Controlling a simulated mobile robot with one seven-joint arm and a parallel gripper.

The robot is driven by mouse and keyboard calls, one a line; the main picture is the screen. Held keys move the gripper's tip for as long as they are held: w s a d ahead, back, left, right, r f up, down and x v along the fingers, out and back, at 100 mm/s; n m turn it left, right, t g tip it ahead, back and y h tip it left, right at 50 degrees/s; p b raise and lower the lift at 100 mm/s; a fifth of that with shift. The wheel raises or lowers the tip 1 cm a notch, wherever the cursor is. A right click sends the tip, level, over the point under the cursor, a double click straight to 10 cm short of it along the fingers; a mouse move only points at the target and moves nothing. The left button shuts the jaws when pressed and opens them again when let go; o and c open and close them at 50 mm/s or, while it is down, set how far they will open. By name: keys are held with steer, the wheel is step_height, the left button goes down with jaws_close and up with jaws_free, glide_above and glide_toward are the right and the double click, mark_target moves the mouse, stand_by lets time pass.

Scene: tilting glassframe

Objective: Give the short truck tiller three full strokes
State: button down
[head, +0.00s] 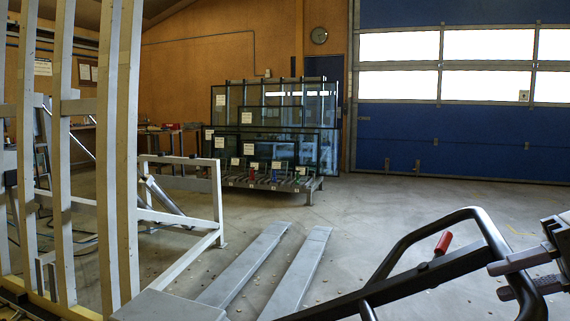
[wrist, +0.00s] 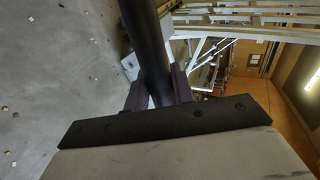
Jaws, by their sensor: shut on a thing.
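The pallet truck's black tiller (head: 425,273) slants up to the right in the head view, ending in a looped handle with a red lever (head: 443,243). My gripper (head: 496,281), at the right edge, is shut on the side bar of that loop. In the wrist view the black bar (wrist: 146,30) runs between the two fingers of my gripper (wrist: 158,88). The truck's two grey forks (head: 305,265) lie low over the floor, pointing away.
A pale upright frame (head: 127,150) stands close on the left, with a white low frame (head: 217,205) behind it. A glass rack (head: 270,130) stands at the back. The concrete floor (head: 400,205) is clear towards the blue door (head: 440,135).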

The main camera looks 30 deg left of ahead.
steer(key=shift+d, duration=0.1)
steer(key=a+r+p, duration=0.5)
steer(key=a+r, duration=0.3)
steer(key=r, duration=0.1)
steer(key=shift+r, duration=0.15)
steer(key=shift+s+d, duration=0.1)
steer(key=a+r+p, duration=0.5)
steer(key=a+r, duration=0.3)
steer(key=a, duration=0.1)
steer(key=shift+p, duration=0.4)
steer(key=shift+s+a+r, duration=0.1)
